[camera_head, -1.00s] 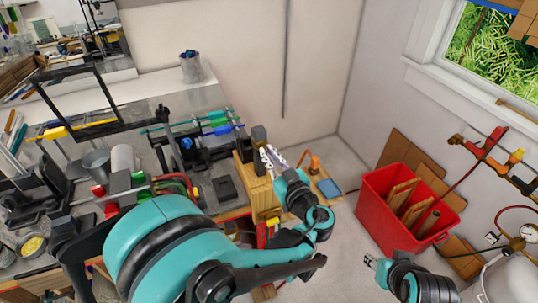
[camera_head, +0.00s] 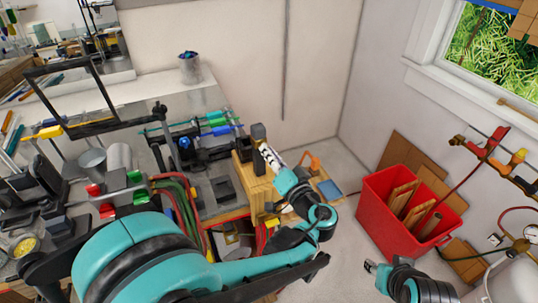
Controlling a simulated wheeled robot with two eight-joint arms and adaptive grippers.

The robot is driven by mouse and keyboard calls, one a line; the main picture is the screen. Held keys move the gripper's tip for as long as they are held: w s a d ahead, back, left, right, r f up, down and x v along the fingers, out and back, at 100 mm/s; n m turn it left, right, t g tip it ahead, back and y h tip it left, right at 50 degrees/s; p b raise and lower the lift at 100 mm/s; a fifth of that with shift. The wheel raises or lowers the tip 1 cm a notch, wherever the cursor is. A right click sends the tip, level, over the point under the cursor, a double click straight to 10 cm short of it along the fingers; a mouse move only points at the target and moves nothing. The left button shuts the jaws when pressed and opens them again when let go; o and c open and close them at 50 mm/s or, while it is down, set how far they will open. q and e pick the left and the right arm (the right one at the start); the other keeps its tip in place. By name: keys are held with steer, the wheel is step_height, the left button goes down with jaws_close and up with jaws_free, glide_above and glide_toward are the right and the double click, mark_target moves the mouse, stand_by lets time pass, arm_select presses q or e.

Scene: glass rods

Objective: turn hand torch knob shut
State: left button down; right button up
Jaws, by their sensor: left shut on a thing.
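My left gripper (camera_head: 269,156) reaches over a wooden block (camera_head: 258,185) beside the bench, its fingers pointing up and left. Its fingers are closed together on something small that they hide. A dark upright piece (camera_head: 259,135) stands at the block's far end, right by the fingertips; I cannot tell whether it is part of the hand torch. The torch knob cannot be made out. My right gripper (camera_head: 370,266) is low at the right, away from the bench; its fingers are too small to judge.
A red bin (camera_head: 373,212) with wooden pieces stands right of the block. An orange holder (camera_head: 312,162) and a blue pad (camera_head: 329,190) are just beyond my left wrist. A burner with red and green knobs (camera_head: 108,194) and hoses crowds the bench at left.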

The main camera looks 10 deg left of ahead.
arm_select(q)
steer(key=shift+f+m+b, duration=0.1)
steer(key=shift+m+b, duration=0.65)
steer(key=shift+m, duration=3.85)
steer(key=c, duration=1.6)
jaws_free()
steer(key=shift+c, duration=0.2)
steer(key=shift+d, duration=0.1)
steer(key=v, duration=1.1)
steer(key=shift+s+d, duration=0.25)
steer(key=shift+s, duration=0.1)
